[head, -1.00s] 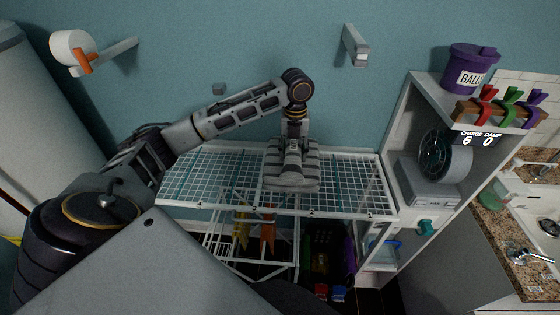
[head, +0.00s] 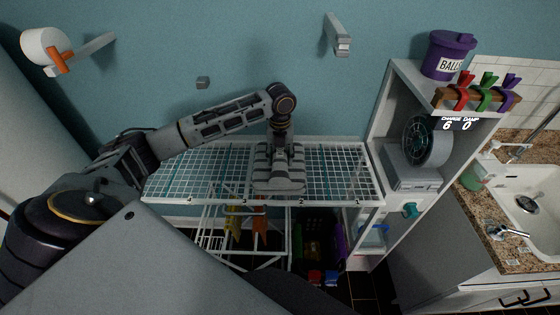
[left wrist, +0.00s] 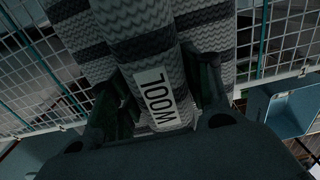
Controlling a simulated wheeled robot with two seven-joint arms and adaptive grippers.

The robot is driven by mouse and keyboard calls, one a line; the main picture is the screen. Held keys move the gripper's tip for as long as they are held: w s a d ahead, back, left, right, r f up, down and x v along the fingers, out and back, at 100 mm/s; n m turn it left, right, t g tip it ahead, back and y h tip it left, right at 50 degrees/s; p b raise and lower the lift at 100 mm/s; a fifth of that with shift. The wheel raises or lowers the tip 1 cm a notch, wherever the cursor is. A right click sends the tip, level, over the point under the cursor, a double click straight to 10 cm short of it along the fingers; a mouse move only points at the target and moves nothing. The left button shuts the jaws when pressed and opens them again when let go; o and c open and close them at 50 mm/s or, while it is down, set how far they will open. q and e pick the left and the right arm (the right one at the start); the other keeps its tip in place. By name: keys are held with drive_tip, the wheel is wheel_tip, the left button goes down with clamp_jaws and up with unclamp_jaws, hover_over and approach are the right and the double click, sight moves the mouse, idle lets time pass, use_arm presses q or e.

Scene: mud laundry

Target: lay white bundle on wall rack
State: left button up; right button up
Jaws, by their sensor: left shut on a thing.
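The bundle (head: 279,180) is whitish grey with dark stripes. In the left wrist view the bundle (left wrist: 150,45) carries a white "WOOL" label. My left gripper (head: 280,150) points down and is shut on it; in the left wrist view its fingers (left wrist: 160,98) stand on both sides of the label. The wall rack (head: 335,172) is a white wire grid shelf along the teal wall. The bundle is over the middle of the rack, near its front edge; I cannot tell whether it rests on the wires. My right gripper is not in view.
Rack wires left and right of the bundle are bare. A shelf unit (head: 384,120) with a fan (head: 428,140) borders the rack's right end. A purple tub (head: 449,55) stands on top. A wire frame (head: 215,230) and coloured items hang below. A wall bracket (head: 337,36) juts out above.

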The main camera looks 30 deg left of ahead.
use_arm(q)
drive_tip(key=shift+f, duration=1.25)
drive_tip(key=o, duration=1.3)
drive_tip(key=shift+f, duration=0.15)
drive_tip(key=shift+r+b, duration=0.9)
drive_tip(key=shift+r, duration=5.25)
